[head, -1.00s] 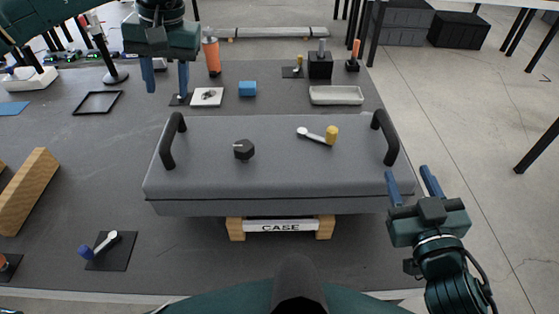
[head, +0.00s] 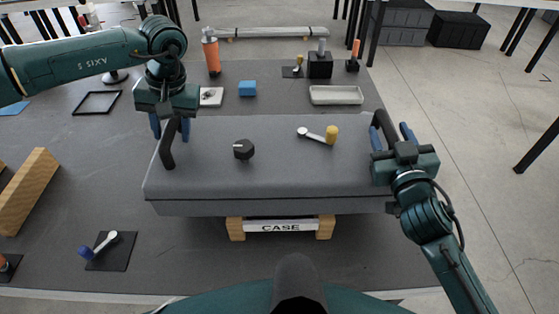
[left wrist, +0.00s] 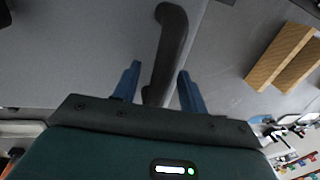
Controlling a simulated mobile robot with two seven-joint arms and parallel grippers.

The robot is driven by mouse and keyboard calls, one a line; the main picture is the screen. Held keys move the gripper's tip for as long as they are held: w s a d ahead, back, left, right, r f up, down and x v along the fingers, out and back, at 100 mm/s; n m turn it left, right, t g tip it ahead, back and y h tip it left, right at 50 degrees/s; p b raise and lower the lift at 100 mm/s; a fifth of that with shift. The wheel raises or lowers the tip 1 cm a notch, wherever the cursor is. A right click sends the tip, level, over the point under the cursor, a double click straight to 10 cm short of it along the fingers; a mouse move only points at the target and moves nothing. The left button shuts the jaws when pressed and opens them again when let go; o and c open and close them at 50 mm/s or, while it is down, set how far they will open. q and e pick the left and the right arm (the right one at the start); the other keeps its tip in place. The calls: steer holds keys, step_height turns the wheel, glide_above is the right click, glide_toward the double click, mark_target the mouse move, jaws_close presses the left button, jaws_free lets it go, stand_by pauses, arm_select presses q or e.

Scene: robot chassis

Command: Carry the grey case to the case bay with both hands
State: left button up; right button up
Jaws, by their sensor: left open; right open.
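The grey case (head: 285,180) lies flat across wooden supports, with a black handle at each end. My left gripper (head: 170,130) is open at the left handle (head: 167,158). In the left wrist view the left handle (left wrist: 170,50) runs between the two blue fingers (left wrist: 158,88), apart from both. My right gripper (head: 391,134) is open at the right handle (head: 383,122), its fingers on either side of it; its wrist hides the handle's near part. The case bay cannot be made out for certain; a white label reading CASE (head: 280,226) shows below the case's front.
A black knob (head: 244,150) and a white lever with a yellow end (head: 331,134) sit on the case top. A wooden block (head: 27,190) lies at left.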

arm_select(q)
jaws_close()
arm_select(e)
jaws_close()
stand_by(1.0)
arm_select(q)
steer(key=shift+w+r, duration=0.2)
steer(key=shift+r, duration=0.15)
arm_select(e)
steer(key=shift+w+r, duration=0.1)
steer(key=shift+r, duration=0.35)
